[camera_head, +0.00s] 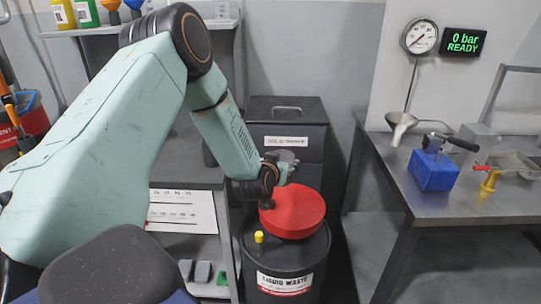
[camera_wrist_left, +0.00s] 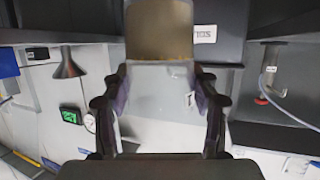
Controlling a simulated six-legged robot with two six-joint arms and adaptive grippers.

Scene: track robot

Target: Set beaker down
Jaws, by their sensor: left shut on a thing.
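My left gripper (camera_head: 283,168) is above a red round lid (camera_head: 296,212) on a black drum (camera_head: 287,262) labelled "LIQUID WASTE". In the left wrist view the left gripper (camera_wrist_left: 158,105) is shut on a clear beaker (camera_wrist_left: 160,78), with one finger on each side. A brown band (camera_wrist_left: 158,30) shows at the beaker's upper end in that picture. In the head view the beaker is mostly hidden by the wrist and cannot be made out clearly. My right gripper is out of view.
A metal workbench (camera_head: 425,185) at right holds a blue block (camera_head: 432,170), a funnel (camera_head: 401,125) and a yellow-based fitting (camera_head: 489,181). A dark bin (camera_head: 287,112) stands behind the drum. A display (camera_head: 464,42) reads "0 bar READY". The bench's front left part is bare.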

